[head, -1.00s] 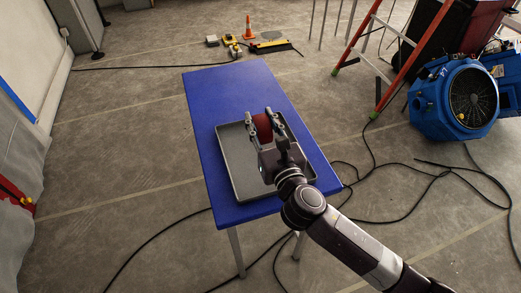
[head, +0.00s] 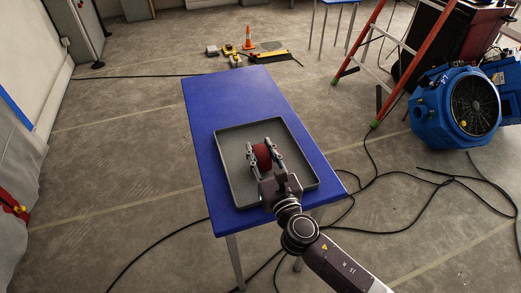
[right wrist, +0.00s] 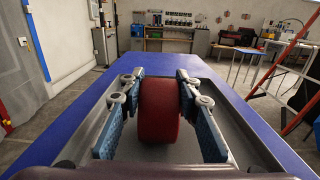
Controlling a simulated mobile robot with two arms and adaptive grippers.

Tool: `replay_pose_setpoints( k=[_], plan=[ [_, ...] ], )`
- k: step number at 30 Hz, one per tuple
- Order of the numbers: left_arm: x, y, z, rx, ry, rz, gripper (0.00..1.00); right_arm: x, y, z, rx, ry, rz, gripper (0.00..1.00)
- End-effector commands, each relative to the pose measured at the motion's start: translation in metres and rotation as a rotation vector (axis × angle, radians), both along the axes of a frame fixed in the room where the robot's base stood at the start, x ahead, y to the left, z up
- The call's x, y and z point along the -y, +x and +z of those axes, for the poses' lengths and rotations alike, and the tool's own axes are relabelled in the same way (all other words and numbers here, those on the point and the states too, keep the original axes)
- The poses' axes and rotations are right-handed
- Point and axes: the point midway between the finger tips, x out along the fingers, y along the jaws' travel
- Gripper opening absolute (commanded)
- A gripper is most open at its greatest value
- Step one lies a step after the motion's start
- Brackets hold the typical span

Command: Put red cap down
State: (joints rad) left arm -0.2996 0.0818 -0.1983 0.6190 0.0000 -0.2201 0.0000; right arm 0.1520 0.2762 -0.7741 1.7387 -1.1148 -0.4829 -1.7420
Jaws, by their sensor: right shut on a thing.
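The red cap (head: 262,156) is a round, dark red piece standing on edge between the fingers of my right gripper (head: 264,150). The right gripper is shut on it, one finger on each side. In the right wrist view the red cap (right wrist: 159,110) shows upright between the blue-padded fingers. The cap is over the inside of the grey tray (head: 228,146), low in it; I cannot tell whether it touches the tray floor. The tray lies on the blue table (head: 230,95). My left gripper is not in view.
A blue fan (head: 455,107) and a red stepladder (head: 400,60) stand on the floor at the right. Black cables (head: 400,175) run over the floor around the table. An orange cone (head: 248,38) stands beyond the table. The far part of the table top is clear.

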Motion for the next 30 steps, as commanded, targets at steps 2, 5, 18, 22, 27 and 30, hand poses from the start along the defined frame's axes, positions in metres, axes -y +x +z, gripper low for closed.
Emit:
replay_pose_setpoints(
  k=[2,5,18,22,27,30],
  plan=[
    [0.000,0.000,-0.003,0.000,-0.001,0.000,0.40,0.000,0.000,-0.003,0.001,0.000,0.000,0.01],
    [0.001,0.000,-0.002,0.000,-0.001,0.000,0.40,0.000,0.000,-0.003,0.000,0.000,0.000,0.37],
    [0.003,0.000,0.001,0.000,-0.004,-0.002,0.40,0.000,0.000,0.002,0.001,0.000,0.000,0.48],
    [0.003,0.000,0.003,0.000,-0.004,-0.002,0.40,0.005,-0.015,0.000,-0.002,-0.002,0.001,0.48],
    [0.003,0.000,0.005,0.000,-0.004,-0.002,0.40,0.016,-0.050,-0.001,-0.003,-0.002,0.000,0.48],
    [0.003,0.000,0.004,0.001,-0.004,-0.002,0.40,0.023,-0.071,-0.002,-0.003,-0.001,0.001,0.48]
  ],
)
